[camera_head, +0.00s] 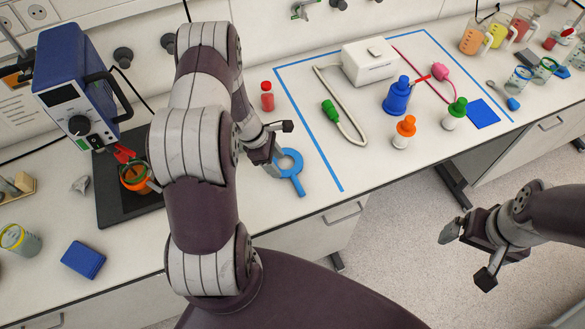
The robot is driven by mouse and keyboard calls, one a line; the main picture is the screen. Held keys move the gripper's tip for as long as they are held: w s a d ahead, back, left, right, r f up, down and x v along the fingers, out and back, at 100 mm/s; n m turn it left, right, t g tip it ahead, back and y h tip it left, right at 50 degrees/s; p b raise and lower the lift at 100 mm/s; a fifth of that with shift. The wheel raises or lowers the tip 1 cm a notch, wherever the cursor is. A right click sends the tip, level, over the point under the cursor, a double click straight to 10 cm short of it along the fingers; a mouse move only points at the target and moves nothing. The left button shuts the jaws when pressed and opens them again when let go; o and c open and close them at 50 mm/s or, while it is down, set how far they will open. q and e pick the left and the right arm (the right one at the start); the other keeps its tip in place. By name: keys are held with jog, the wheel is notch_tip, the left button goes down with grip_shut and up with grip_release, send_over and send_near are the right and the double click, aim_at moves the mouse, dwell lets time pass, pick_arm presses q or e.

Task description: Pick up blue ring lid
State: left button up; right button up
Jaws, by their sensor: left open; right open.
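A blue ring with a short straight handle (298,185), which looks like the blue ring lid, lies flat on the white bench near its front edge. My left gripper (281,149) is open, just above and to the left of the ring, with one finger close to the ring's left rim. I cannot tell whether that finger touches it. The handle points toward the bench front. My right gripper (467,254) is open and empty, out over the floor in front of the bench at the right.
A small red bottle (267,97) stands behind my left gripper. Right of the ring, a blue tape outline (313,143) surrounds a white box (369,63), a blue bottle (397,97), an orange-topped bottle (404,132) and a green-topped one (454,113). A blue instrument (73,75) stands left.

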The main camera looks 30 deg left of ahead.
aim_at(284, 173)
pick_arm(q)
jog(key=p+x, duration=0.1)
jog(key=x, duration=0.3)
jog(key=shift+p, duration=0.3)
jog(key=shift+f, duration=0.35)
jog(key=shift+w, duration=0.1)
jog(key=shift+d, duration=0.1)
jog(key=c, duration=1)
grip_shut()
jog(key=shift+r, duration=0.1)
